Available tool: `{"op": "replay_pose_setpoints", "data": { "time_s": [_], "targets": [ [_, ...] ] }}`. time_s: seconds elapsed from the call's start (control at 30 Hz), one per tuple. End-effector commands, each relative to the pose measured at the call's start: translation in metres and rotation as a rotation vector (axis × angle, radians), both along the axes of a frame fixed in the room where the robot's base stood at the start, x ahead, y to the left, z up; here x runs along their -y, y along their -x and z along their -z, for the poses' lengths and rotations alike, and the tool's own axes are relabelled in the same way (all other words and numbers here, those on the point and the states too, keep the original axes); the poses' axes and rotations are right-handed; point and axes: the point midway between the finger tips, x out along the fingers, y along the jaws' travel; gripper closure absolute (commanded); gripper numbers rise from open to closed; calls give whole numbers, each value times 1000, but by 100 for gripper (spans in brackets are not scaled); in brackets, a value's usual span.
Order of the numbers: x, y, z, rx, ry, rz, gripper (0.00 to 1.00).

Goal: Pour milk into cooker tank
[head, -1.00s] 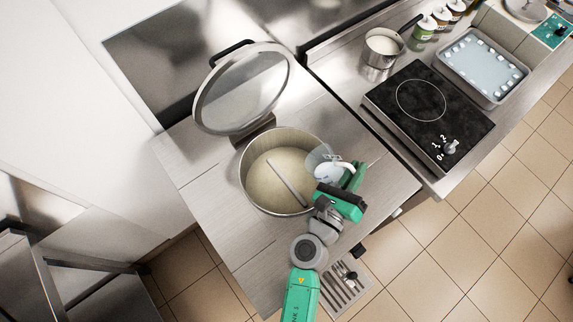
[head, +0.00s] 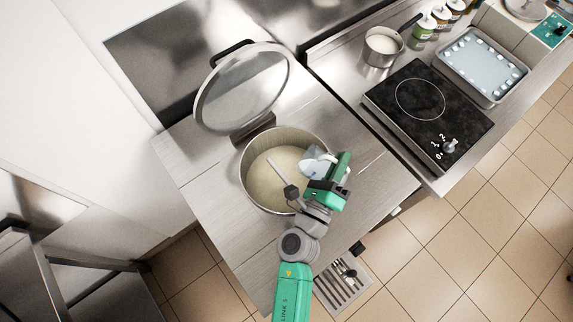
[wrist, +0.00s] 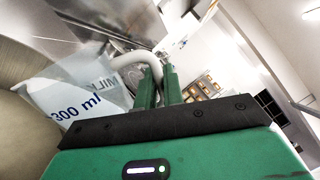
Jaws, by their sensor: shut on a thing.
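The cooker tank (head: 249,176) is a round steel vessel set in the counter, with pale cream liquid (head: 265,187) and a light bar inside. Its round glass lid (head: 243,92) stands open behind it. My gripper (head: 338,172) is at the tank's right rim, shut on the handle of a clear milk jug (head: 318,166). The jug is tilted over the right part of the tank opening. In the wrist view the jug (wrist: 72,95) reads "MILK" and "300 ml", and its white handle passes between the fingers of my gripper (wrist: 158,88). I cannot tell how much milk is in it.
To the right are a black hob (head: 428,113), a steel pot (head: 383,46) with pale contents, several bottles (head: 425,28) and a metal tray (head: 484,66). The counter left of the tank is clear.

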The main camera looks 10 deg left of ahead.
Motion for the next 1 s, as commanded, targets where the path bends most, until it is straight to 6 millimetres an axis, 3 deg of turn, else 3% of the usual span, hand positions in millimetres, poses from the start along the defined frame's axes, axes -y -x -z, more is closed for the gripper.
{"op": "replay_pose_setpoints", "data": {
  "time_s": [1.0],
  "targets": [
    [-21,-6,1,-57,195,-1,100]
  ]
}}
